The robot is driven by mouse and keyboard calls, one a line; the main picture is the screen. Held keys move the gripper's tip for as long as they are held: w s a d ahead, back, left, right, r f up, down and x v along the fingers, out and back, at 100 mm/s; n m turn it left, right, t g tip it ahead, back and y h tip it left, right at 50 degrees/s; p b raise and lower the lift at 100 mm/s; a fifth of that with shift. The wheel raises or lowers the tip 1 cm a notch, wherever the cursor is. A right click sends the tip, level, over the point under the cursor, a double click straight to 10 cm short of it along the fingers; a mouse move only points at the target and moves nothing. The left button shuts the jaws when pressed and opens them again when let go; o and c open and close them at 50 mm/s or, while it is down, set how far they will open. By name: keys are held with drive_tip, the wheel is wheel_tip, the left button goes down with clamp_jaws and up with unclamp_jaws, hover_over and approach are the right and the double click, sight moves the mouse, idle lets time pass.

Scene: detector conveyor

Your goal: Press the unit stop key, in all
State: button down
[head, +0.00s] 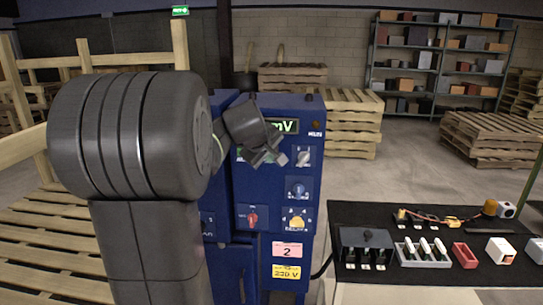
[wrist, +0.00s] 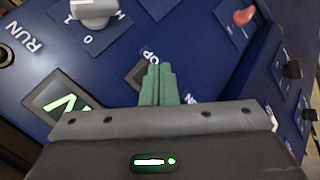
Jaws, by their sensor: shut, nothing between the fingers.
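A blue control cabinet (head: 267,185) stands in the middle of the head view, with a lit display (head: 287,126) ending in "mV". My gripper (head: 277,158) is in front of its upper panel. In the wrist view my green fingers (wrist: 158,70) are shut together and empty. Just beyond their tips is a partly hidden label (wrist: 148,56) of which "OP" shows. A dark square patch (wrist: 134,76) lies beside the fingers, mostly covered by them. I cannot tell whether the fingers touch the panel. The stop key itself is not clearly visible.
A pale rotary knob (wrist: 92,10), a "RUN" label (wrist: 24,36) and a red knob (wrist: 243,16) are on the panel. A black table (head: 430,215) with small parts stands at right. Pallets (head: 50,235) lie at left.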

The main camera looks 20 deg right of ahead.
drive_tip(key=shift+s+a+b, duration=0.3)
drive_tip(key=shift+s+a, duration=0.15)
drive_tip(key=shift+s, duration=0.25)
drive_tip(key=shift+s+a+b, duration=0.25)
drive_tip(key=shift+s+a, duration=0.2)
drive_tip(key=shift+s, duration=0.3)
drive_tip(key=shift+s+a+b, duration=0.3)
drive_tip(key=shift+s+a, duration=0.15)
drive_tip(key=shift+s, duration=0.25)
drive_tip(key=s+a, duration=0.1)
drive_tip(key=s+a+b, duration=0.1)
drive_tip(key=s, duration=0.1)
drive_tip(key=shift+s, duration=0.2)
drive_tip(key=shift+w+d, duration=0.1)
drive_tip(key=shift+w, duration=0.05)
